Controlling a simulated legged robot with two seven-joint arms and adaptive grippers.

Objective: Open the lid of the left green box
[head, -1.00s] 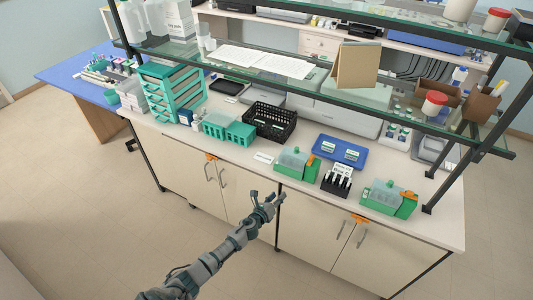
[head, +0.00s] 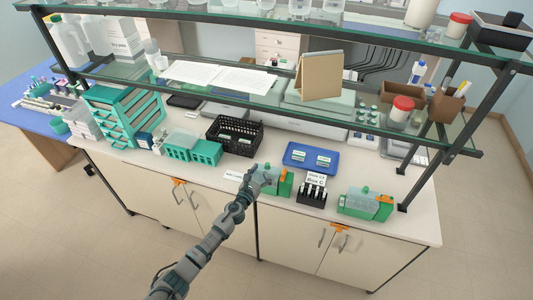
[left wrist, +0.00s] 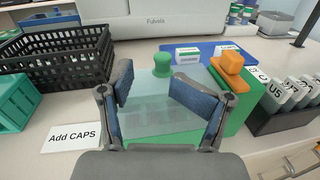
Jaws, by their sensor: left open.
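The left green box (head: 285,187) stands near the front edge of the bench, with a translucent lid that looks closed. In the left wrist view the lid (left wrist: 150,113) carries a green knob (left wrist: 162,64), and an orange piece (left wrist: 231,63) sits at the box's right side. My left gripper (head: 260,178) is open over the front of this box; in the left wrist view its two fingers (left wrist: 146,92) stand apart, with the knob beyond and between them, not gripped. The other green box (head: 365,204) stands farther right with its lid on. My right gripper is not seen.
A black slide holder (head: 312,192) stands just right of the left box. A blue tray (head: 293,168) lies behind it, and a black basket (head: 219,142) behind left. An "Add CAPS" card (left wrist: 71,138) lies left. A glass shelf (head: 240,92) hangs above the bench.

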